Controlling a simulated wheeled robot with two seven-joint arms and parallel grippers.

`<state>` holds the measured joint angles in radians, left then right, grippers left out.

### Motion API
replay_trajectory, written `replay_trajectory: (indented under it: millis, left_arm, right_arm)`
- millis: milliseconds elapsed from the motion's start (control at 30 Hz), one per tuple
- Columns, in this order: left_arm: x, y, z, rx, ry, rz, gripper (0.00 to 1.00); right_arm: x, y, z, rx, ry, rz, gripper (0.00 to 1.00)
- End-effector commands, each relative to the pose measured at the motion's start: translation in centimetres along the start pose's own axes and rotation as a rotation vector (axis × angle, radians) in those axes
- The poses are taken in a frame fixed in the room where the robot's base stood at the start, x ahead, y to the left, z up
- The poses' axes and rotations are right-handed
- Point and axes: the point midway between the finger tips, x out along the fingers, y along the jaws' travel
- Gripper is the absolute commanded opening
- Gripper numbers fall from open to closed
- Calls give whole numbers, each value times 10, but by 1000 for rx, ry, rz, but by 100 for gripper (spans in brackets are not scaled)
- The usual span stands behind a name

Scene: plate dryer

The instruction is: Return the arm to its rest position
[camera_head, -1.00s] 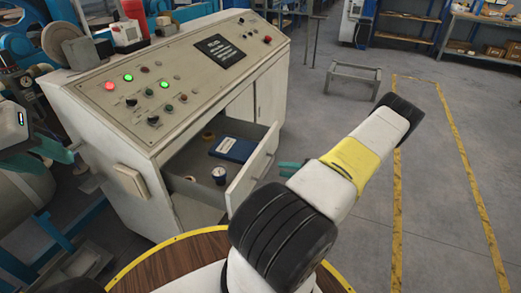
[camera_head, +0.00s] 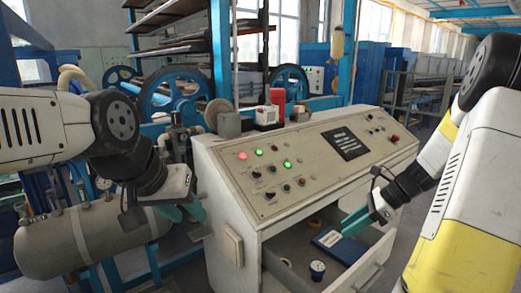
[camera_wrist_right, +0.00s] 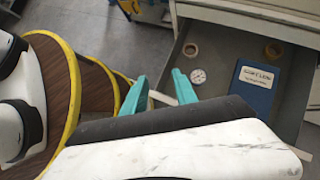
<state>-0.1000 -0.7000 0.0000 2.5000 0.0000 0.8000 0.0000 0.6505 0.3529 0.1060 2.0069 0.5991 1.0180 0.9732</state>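My left arm comes in from the left in the head view. Its gripper (camera_head: 186,211) has teal fingers that look apart and empty, left of the control console. My right arm comes in from the right and is bent. Its gripper (camera_head: 362,218) shows teal fingers near the open drawer (camera_head: 372,275). In the right wrist view the two fingers of the right gripper (camera_wrist_right: 158,88) are spread with nothing between them. The drawer (camera_wrist_right: 215,60) lies beyond them, holding a blue book (camera_wrist_right: 252,87), a round gauge (camera_wrist_right: 198,76) and two tape rolls.
The console (camera_head: 300,165) carries lit buttons and a dark panel. A grey tank (camera_head: 95,240) stands at left, with blue machinery behind.

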Motion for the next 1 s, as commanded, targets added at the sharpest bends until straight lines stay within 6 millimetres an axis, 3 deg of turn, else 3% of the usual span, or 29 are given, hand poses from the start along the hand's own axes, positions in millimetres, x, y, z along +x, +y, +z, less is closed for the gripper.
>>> replay_trajectory:
  millis: [33,100,400,600,700,833,1000]
  left_arm:
    - [0,0,0,0,0,0,36]
    - [0,0,0,0,0,0,36]
    - [0,0,0,0,0,0,36]
    - [0,0,0,0,0,0,36]
    - [0,0,0,0,0,0,36]
    - [0,0,0,0,0,0,36]
    - [0,0,0,0,0,0,36]
  right_arm:
    - [-7,14,23,-144,54,-1,34]
    - [-15,33,47,-345,125,2,34]
    - [-50,121,117,-1197,406,14,34]
    - [-69,173,137,-1711,573,11,34]
    - [-75,190,140,-1893,637,8,34]
    - [-79,201,142,-2032,689,4,34]
    - [-80,205,142,-2079,708,6,34]
